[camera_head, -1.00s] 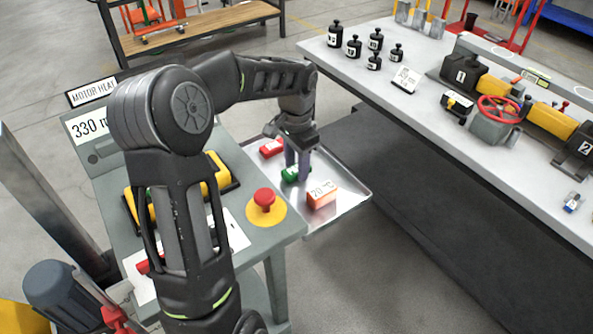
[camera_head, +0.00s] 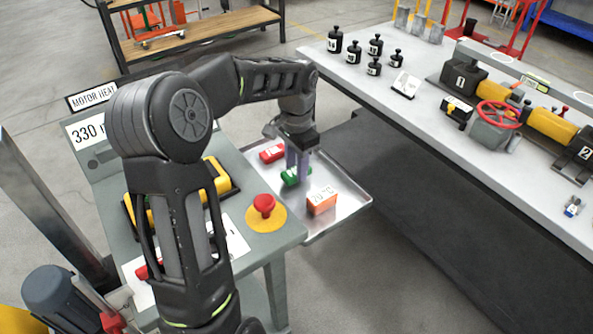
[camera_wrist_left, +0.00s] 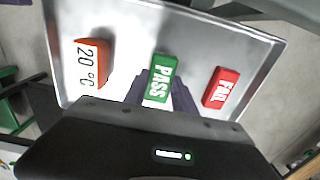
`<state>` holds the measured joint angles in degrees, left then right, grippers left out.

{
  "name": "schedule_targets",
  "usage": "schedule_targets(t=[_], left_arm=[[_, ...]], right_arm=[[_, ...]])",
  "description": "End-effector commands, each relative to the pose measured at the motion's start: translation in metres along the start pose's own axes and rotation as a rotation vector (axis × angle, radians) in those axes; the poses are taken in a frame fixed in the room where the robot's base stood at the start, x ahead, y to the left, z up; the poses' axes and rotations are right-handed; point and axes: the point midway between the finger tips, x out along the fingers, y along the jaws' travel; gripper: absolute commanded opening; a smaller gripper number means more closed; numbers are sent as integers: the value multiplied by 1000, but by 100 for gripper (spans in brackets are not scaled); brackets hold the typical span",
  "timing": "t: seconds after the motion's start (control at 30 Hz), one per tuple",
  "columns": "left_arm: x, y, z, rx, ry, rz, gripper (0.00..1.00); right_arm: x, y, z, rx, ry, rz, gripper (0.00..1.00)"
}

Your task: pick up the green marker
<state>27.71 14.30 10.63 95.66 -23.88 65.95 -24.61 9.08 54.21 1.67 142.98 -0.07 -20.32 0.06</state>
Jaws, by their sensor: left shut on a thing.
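The green marker (camera_wrist_left: 161,78) reads PASS and shows between the fingers of my left gripper (camera_wrist_left: 163,92) in the left wrist view. In the head view the green marker (camera_head: 290,177) is partly hidden by the fingers of my left gripper (camera_head: 298,172), which is shut on it. The marker is at or just above the metal tray (camera_head: 350,205); I cannot tell whether it touches the tray. My right gripper is not in view.
A red FAIL marker (camera_wrist_left: 221,88) and an orange 20 °C block (camera_wrist_left: 92,63) flank the green one in the tray. A red button (camera_head: 264,204) stands on the grey console. A long workbench (camera_head: 420,110) with weights stands to the right.

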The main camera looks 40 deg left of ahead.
Motion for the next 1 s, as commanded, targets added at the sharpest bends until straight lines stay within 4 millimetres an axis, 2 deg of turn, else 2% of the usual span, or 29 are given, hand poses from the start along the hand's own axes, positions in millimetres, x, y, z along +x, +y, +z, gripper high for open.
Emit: schedule_targets(t=[0.3,0.43,0.6,1.0], left_arm=[[-60,0,-1,1,4,-2,0],[-79,0,0,0,2,-2,0],[-88,0,0,1,1,-1,0],[-87,0,0,1,1,0,0]], right_arm=[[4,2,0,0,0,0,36],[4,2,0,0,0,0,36],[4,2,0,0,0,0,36],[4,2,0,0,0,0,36]])
